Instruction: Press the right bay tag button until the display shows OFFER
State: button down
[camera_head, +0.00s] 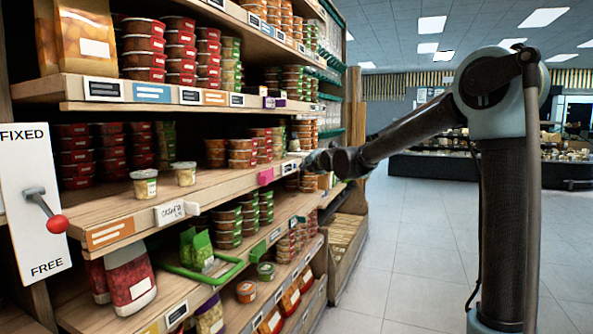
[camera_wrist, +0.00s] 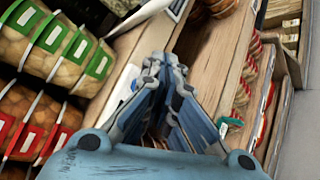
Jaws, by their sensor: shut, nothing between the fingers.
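My gripper (camera_head: 312,162) is at the front edge of the middle shelf, toward its far end in the head view. In the wrist view my gripper (camera_wrist: 163,62) has its fingers together at the tips, with nothing between them. A white tag (camera_head: 290,167) on the shelf edge is just left of the gripper in the head view. In the wrist view a white tag (camera_wrist: 126,86) is partly hidden left of the fingers. I cannot tell whether the gripper touches it. Its button and display text are not readable. A nearer white tag (camera_head: 176,211) carries handwritten-looking lettering that is hard to read.
Two small tubs (camera_head: 144,184) stand near the front of the middle shelf (camera_head: 215,189). A green basket handle (camera_head: 200,275) sticks out below. A lever panel (camera_head: 33,200) reads FIXED and FREE. The aisle floor (camera_head: 410,250) is clear.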

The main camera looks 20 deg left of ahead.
jog(key=shift+s+d, duration=0.2)
jog(key=shift+d, duration=2.3)
jog(key=shift+s+d, duration=0.15)
jog(key=shift+d, duration=1.35)
jog(key=shift+s+d, duration=0.1)
jog(key=shift+d, duration=1.35)
jog(key=shift+d, duration=0.1)
